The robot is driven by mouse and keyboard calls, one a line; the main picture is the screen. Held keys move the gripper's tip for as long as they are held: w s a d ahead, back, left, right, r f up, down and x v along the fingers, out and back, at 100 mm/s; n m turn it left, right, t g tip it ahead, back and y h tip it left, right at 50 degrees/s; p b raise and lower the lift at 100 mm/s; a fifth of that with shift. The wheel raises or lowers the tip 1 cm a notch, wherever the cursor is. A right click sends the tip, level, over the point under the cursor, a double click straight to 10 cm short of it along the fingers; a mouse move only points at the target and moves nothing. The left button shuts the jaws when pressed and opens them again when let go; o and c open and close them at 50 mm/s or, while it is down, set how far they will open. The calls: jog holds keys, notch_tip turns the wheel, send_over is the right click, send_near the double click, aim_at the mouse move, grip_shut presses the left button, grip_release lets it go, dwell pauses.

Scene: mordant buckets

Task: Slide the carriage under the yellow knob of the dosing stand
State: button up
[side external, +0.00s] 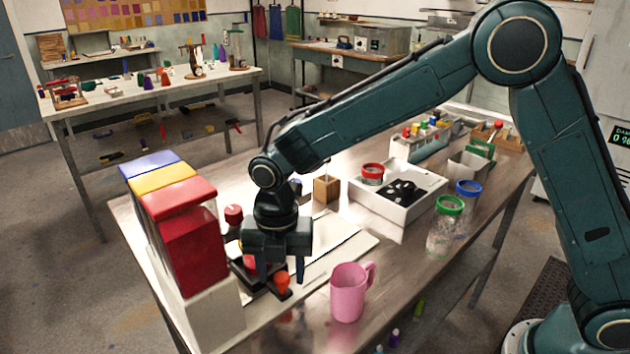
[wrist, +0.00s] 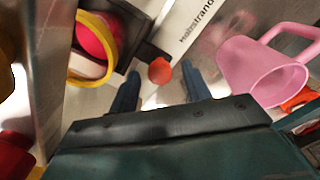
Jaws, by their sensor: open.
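The dosing stand (side external: 205,300) is at the left of the table, with blue (side external: 150,162), yellow (side external: 163,178) and red (side external: 180,240) upright sections side by side. A red knob (side external: 234,214) shows at its front; I cannot make out a yellow knob. The dark carriage (side external: 245,277) sits low before the red section and has an orange knob (side external: 282,284), also in the wrist view (wrist: 159,70). A yellow-rimmed round piece with red inside (wrist: 95,40) is beside it. My gripper (side external: 281,275) is open, pointing down, fingertips either side of the orange knob in the wrist view.
A pink mug (side external: 347,292) stands close at the right of my gripper. A white tray (side external: 398,215) with a red-lidded jar, a wooden block (side external: 326,189), and green- (side external: 445,230) and blue-lidded (side external: 467,195) jars are farther back. A white board (side external: 340,245) lies between.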

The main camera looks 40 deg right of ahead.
grip_shut()
jog(key=shift+d, duration=1.65)
grip_release()
jog(key=shift+r, duration=0.1)
